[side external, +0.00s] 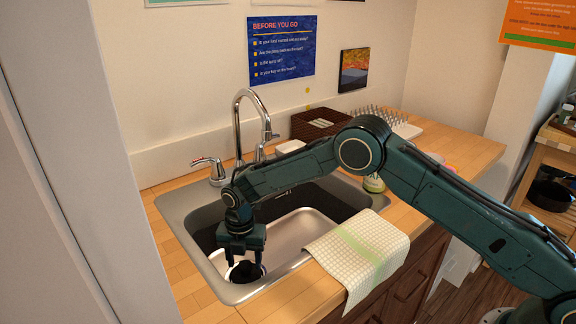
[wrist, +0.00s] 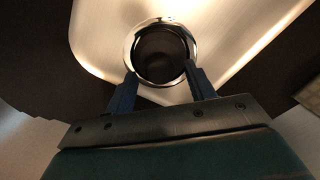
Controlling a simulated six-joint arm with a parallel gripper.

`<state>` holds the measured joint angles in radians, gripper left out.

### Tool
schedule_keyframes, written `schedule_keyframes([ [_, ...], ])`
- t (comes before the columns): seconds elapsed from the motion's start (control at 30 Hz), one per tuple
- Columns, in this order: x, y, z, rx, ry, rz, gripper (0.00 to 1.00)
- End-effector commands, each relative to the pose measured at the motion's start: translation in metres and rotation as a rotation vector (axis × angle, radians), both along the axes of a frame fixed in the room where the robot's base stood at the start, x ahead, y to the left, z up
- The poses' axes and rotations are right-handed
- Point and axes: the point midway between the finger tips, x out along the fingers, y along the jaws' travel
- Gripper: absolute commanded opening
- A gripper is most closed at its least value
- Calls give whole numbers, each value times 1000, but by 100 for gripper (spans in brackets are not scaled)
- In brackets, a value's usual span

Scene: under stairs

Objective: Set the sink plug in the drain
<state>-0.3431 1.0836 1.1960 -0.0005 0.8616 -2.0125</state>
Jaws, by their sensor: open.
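My gripper (side external: 244,261) is low inside the sink basin, pointing down, with its two fingers apart. In the wrist view the open fingers (wrist: 160,72) stand on either side of the near part of the shiny drain ring (wrist: 129,50). A dark round shape (side external: 244,271), which looks like the sink plug, lies within the drain ring, between and just below the fingers. In the wrist view this dark disc (wrist: 160,52) fills the ring's middle. I cannot tell how deep it sits or whether the fingers touch it.
The steel sink (side external: 222,288) is set in a wooden counter (side external: 180,263). A tall chrome faucet (side external: 238,118) rises behind the basin. A checked cloth (side external: 355,255) hangs over the front right edge. A dark basket (side external: 318,123) and a white dish rack (side external: 405,130) stand at the back right.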

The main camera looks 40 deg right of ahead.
Motion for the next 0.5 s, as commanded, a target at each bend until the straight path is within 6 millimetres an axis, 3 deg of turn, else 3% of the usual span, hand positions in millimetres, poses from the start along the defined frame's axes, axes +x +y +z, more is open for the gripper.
schedule_keyframes([
  [0.27,1,0,26,1,-2,0,54],
  [0.5,0,0,65,1,-3,0,54],
])
